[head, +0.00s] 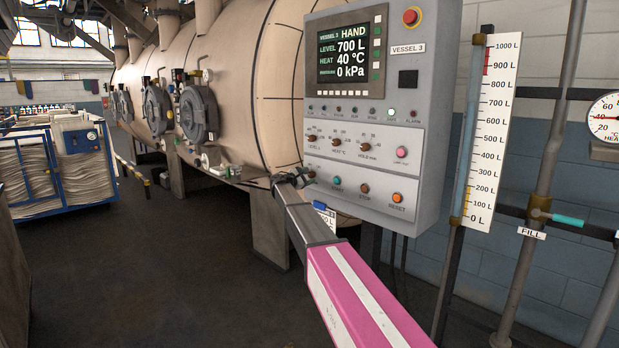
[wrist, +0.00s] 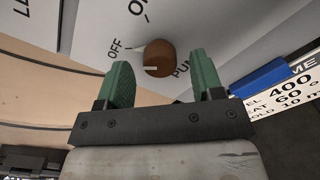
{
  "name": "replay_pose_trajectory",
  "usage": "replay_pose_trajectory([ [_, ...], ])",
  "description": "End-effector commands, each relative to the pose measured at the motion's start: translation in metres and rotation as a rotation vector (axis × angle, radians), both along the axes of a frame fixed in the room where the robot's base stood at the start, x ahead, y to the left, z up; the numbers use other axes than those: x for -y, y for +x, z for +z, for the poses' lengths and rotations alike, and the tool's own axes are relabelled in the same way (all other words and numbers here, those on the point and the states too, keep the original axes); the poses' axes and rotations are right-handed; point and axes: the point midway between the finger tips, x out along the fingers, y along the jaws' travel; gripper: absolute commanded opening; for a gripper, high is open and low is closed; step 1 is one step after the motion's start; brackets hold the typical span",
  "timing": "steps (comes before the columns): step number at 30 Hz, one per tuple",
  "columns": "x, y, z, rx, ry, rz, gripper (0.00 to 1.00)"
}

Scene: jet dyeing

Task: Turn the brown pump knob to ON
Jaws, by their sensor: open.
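The brown pump knob (wrist: 160,53) is on the grey panel in the wrist view, with OFF printed to its left, ON above and the PUMP label partly hidden at its lower right. Its short white mark lies on the left side, on the OFF side rather than towards ON. My gripper (wrist: 160,60) is open, with one green finger on each side of the knob and visible gaps on both sides. Whether the fingertips reach its depth is unclear. In the head view my gripper (head: 292,179) is at the panel's lower left edge.
The control panel (head: 372,120) carries other knobs, a row of buttons, and a display reading HAND, 700 L, 40 °C and 0 kPa. The beige vessel (head: 225,75) stands behind it. A level gauge (head: 492,130) and pipes are to the right. A blue-framed cart (head: 60,165) is at left.

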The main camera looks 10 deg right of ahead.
Motion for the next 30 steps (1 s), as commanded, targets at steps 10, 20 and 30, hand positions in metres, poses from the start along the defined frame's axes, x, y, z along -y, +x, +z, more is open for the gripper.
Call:
replay_pose_trajectory([
  [10,0.0133,0.0099,-0.0002,0.000,0.001,0.001,0.61],
  [20,0.0132,0.0096,-0.0003,0.000,0.001,0.001,0.12],
  [30,0.0134,0.0095,-0.0004,0.047,0.035,-0.001,0.12],
])
